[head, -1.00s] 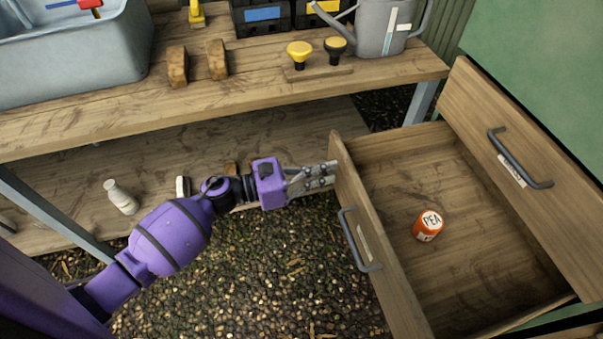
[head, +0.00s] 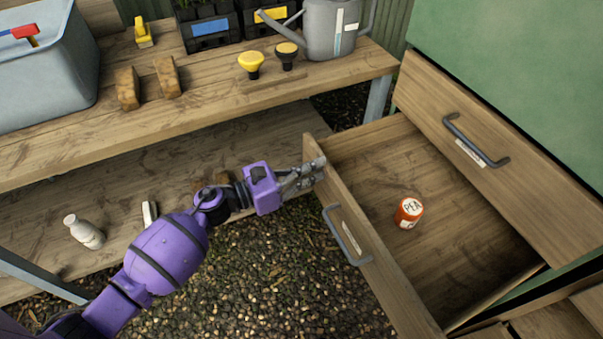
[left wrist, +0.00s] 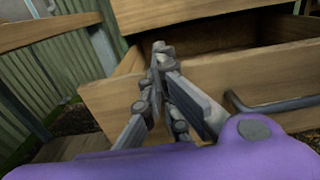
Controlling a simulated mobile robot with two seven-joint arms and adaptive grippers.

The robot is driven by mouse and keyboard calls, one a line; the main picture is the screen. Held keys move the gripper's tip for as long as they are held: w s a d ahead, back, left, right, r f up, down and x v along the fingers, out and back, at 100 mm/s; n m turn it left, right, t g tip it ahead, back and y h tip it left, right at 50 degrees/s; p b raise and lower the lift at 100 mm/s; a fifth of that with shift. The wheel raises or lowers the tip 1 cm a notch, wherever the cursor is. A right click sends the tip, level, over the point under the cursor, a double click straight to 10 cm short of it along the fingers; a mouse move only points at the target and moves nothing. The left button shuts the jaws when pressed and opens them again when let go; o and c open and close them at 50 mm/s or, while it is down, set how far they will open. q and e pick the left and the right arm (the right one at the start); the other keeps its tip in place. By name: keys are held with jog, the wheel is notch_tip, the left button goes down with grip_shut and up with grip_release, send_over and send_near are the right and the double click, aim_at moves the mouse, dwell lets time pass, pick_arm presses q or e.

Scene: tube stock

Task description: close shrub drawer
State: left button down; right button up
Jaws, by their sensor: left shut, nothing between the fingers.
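An open wooden drawer (head: 352,248) juts out of the green cabinet (head: 500,60), with a grey bar handle (head: 345,240) and a pale label on its front. My right gripper is not in view.
A shut drawer (head: 540,180) with a handle is above the open one. A wooden bench (head: 200,110) at the left holds a grey tub (head: 50,85), a watering can (head: 335,35) and brushes. A white bottle (head: 84,232) is on its lower shelf. Gravel lies below.

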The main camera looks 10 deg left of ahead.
pick_arm(q)
jog(key=b+x, duration=0.6)
jog(key=x, duration=1.7)
jog(key=shift+d+f, duration=0.1)
